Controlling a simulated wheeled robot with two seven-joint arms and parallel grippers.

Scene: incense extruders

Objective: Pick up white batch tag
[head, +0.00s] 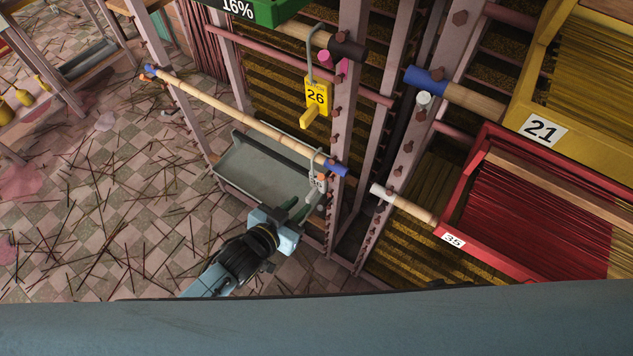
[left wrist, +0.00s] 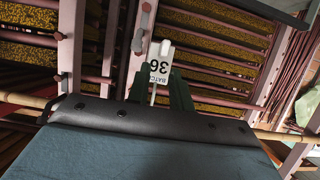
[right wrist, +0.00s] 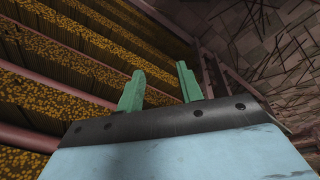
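The white batch tag (left wrist: 160,62), marked 36, appears upside down in the left wrist view, with a thin white strip below it. In the head view the white tag (head: 320,184) is small, seen nearly edge-on, hanging from a hook at the blue end of a bamboo rod (head: 240,118). My left gripper (head: 296,212) is just below and left of it. Its green fingers (left wrist: 158,92) are apart, with the tag showing between them; I see no grip on it. My right gripper (right wrist: 158,88) is open and empty in the right wrist view.
A yellow tag (head: 317,96) marked 26 hangs from another hook above. A grey tray (head: 262,170) lies behind my left gripper. Rack posts (head: 343,110) stand close by on the right, with a red crate (head: 470,180) and a yellow crate (head: 525,105) beyond.

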